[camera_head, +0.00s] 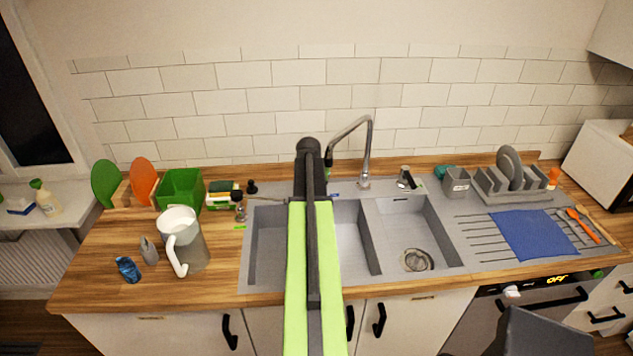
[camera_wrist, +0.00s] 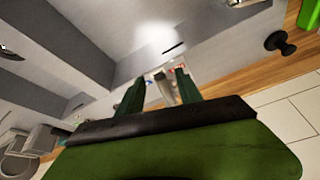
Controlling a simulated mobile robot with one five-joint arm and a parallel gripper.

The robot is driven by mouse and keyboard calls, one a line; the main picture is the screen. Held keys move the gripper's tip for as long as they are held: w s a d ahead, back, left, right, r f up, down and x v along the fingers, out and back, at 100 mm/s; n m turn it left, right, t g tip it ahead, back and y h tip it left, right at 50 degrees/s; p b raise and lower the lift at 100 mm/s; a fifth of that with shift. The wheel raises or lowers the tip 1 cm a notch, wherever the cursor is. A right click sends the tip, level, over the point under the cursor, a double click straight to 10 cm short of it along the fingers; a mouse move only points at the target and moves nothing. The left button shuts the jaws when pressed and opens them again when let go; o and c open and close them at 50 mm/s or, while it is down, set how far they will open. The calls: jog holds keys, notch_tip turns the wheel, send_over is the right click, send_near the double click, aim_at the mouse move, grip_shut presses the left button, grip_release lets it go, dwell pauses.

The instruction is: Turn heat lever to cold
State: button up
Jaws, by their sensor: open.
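My gripper (camera_wrist: 158,82) is open, with its two dark green fingers spread in the wrist view. Between and just beyond the fingertips is a small pale, blurred part (camera_wrist: 165,88) with red and blue marks, at the back edge of the sink. It looks like the heat lever, but its setting cannot be made out. I cannot tell whether a finger touches it. In the head view, my arm covers this spot; only a bit of blue (camera_head: 336,195) shows beside it. The tall grey faucet (camera_head: 366,150) stands to the right of my arm.
The grey sink (camera_head: 352,236) lies below my arm. A chrome and black fitting (camera_head: 405,178) and a dish rack (camera_head: 512,180) stand to the right. A white-handled jug (camera_head: 187,240) and green box (camera_head: 180,189) stand left. The tiled wall (camera_head: 260,100) rises close behind.

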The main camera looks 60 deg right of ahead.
jog(key=s+a, duration=0.2)
jog(key=a, duration=0.6)
jog(key=shift+s, duration=0.4)
jog(key=shift+d, duration=0.1)
